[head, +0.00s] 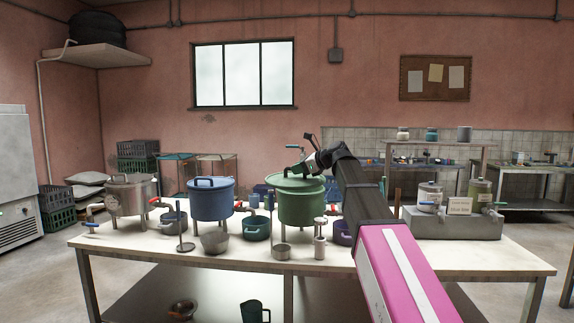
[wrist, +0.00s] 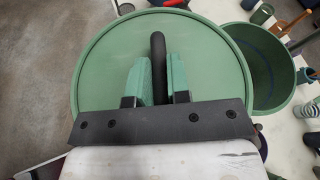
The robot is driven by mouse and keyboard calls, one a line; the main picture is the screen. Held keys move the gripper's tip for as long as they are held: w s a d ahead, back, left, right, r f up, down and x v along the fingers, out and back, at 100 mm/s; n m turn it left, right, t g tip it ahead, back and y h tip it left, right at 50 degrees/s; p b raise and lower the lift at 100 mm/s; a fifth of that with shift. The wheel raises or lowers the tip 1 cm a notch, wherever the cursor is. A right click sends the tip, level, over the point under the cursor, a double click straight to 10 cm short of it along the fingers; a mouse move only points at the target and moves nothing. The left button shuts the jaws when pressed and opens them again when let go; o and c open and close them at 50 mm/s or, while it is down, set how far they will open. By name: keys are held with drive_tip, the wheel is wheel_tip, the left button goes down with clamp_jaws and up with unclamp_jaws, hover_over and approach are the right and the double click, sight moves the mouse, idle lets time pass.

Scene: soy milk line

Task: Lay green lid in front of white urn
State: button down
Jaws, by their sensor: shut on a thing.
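The green lid (wrist: 205,60) is a round disc with a dark loop handle (wrist: 158,55). My gripper (wrist: 159,80) is shut on that handle in the wrist view. The lid also shows in the head view (head: 290,182), above the green pot (head: 301,208). In the wrist view the pot's open mouth (wrist: 258,65) is beside the lid on the right, partly covered by it. The white urn (head: 429,196) stands on a grey stand at the right of the table in the head view, with a small tap at its side.
The table (head: 480,257) is bare in front of the stand.

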drive_tip(key=w+d+f+m+t+h, duration=0.1)
drive_tip(key=d+f+m+t+h, duration=0.3)
drive_tip(key=d, duration=0.8)
drive_tip(key=w+d+f+m+t+h, duration=0.2)
drive_tip(key=d+f+m+t+h, duration=0.2)
drive_tip(key=d+f+m+h, duration=0.3)
drive_tip(key=d+m+h, duration=0.1)
drive_tip(key=d+m, duration=0.1)
drive_tip(key=d, duration=0.3)
drive_tip(key=shift+w+d, duration=0.2)
